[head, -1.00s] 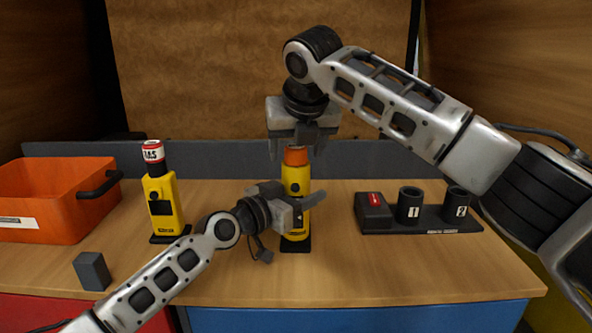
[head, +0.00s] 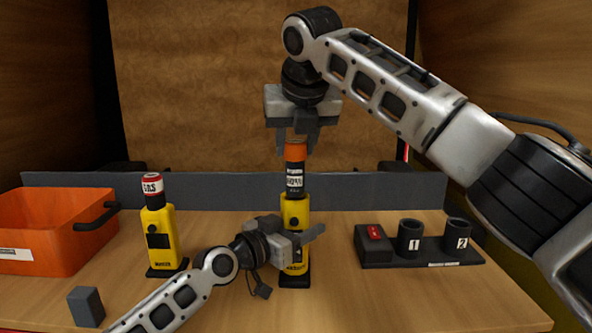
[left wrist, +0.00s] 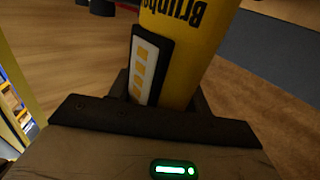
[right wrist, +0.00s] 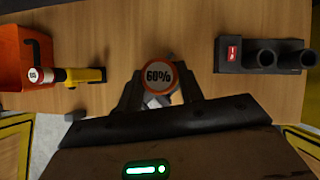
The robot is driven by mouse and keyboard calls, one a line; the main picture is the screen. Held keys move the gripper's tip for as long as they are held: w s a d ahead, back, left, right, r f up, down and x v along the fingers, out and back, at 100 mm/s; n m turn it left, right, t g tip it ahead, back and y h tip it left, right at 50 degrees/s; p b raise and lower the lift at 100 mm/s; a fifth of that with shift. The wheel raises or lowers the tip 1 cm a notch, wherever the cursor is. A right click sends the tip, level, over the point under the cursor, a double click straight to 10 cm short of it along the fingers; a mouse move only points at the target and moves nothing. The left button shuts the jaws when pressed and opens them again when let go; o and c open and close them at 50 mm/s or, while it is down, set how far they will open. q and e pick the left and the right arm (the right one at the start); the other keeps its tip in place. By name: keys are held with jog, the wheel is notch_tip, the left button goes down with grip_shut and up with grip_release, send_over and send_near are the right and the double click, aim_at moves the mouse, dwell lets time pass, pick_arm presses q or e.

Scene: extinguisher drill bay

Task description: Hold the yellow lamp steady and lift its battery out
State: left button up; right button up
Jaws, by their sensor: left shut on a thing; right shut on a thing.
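The yellow lamp (head: 293,212) stands upright on the bench, and it also fills the top of the left wrist view (left wrist: 190,45). My left gripper (head: 305,238) is shut on its body from the left side. The dark battery (head: 295,182), with a white label and orange cap, stands well up above the lamp's top. I cannot tell whether its lower end is clear of the lamp. My right gripper (head: 297,138) points down from above and is shut on the orange cap. In the right wrist view the battery's end (right wrist: 158,76) reads "60%".
A second yellow lamp (head: 160,240) with a red-and-white-topped battery stands left. An orange bin (head: 45,245) is at far left, and a dark block (head: 86,306) lies in front. A dark dock (head: 375,250) with two empty-looking cups marked 1 and 2 stands right.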

jog(key=shift+r, duration=1.45)
pick_arm(q)
jog(key=o, duration=1.4)
